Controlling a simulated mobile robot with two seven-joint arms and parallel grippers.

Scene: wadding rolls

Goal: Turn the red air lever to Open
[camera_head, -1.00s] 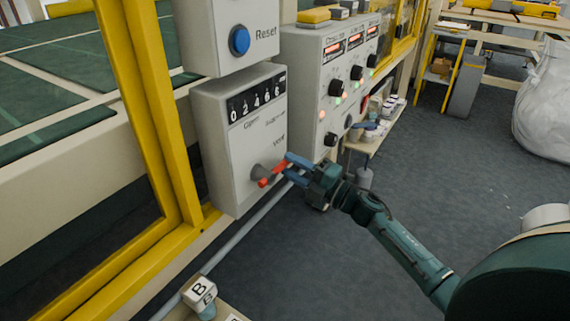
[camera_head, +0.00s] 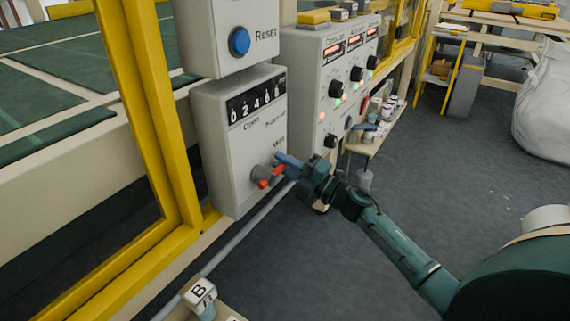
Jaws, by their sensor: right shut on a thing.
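The red air lever (camera_head: 265,183) sits on a grey round hub on the front of a light grey box (camera_head: 232,181), below a 02468 scale. Small labels for the lever positions are on the box face; they are blurred. The lever runs from the hub toward the right. My right gripper (camera_head: 283,164) comes in from the right with its blue fingers at the lever's right end, shut on the lever. The fingers hide part of the lever's end. My left gripper is not in view.
A box with a blue Reset button (camera_head: 239,41) is just above. A control panel (camera_head: 310,85) with several black knobs stands to the right. A yellow frame (camera_head: 160,110) rises at the left. The grey floor (camera_head: 440,170) at the right is mostly clear.

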